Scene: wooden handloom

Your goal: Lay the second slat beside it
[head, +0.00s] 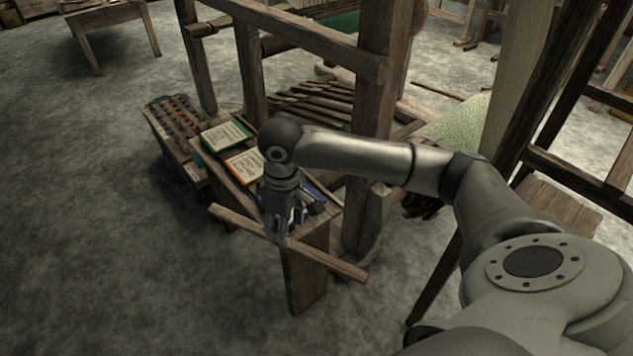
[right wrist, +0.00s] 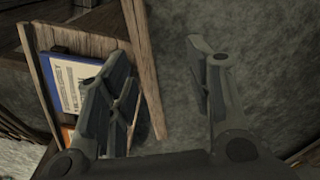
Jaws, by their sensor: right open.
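One long wooden slat (head: 335,264) lies crosswise at the near end of the bench (head: 307,280), both its ends sticking out past the sides. My right gripper (head: 279,238) points down over the middle of this slat. In the right wrist view the gripper (right wrist: 165,105) is open. The slat (right wrist: 146,70) shows there between the fingers, closer to the left finger; I cannot tell whether they touch. I cannot make out a second slat lying beside it. My left gripper is not in view.
On the bench lie a green-covered book (head: 227,135), an orange one (head: 244,167) and a blue one (right wrist: 76,82), partly hidden by my gripper. A box of coloured pieces (head: 178,120) stands beyond. The loom's thick post (head: 372,130) rises right of the bench. Floor at left is clear.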

